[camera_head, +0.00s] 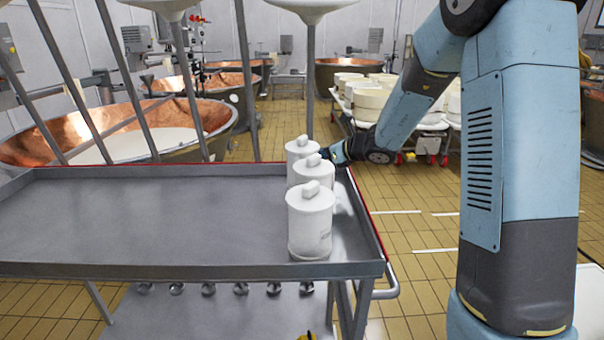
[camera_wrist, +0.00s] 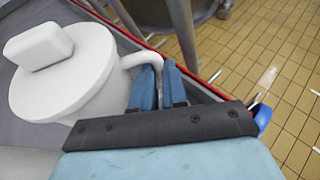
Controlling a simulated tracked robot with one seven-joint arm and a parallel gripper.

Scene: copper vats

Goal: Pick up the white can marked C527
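Three white lidded cans stand in a row at the right side of the metal cart top: a near can (camera_head: 310,222), a middle can (camera_head: 314,172) and a far can (camera_head: 298,151). The near can has a faint mark on its side; I cannot read C527 on any of them. My gripper (camera_head: 338,153) is just right of the far can, partly hidden. In the wrist view, its two blue fingers (camera_wrist: 159,88) are close together on the side handle of a white can (camera_wrist: 75,80), which appears to be the far one. I cannot tell whether its base is off the cart.
The cart (camera_head: 150,220) has a raised, red-edged rim; its left part is empty. Copper vats (camera_head: 215,118) stand behind. A trolley of white round tubs (camera_head: 368,102) stands at the back right. Yellow tiled floor (camera_head: 420,215) lies right of the cart. Part of another white thing shows in the wrist view's lower-left corner.

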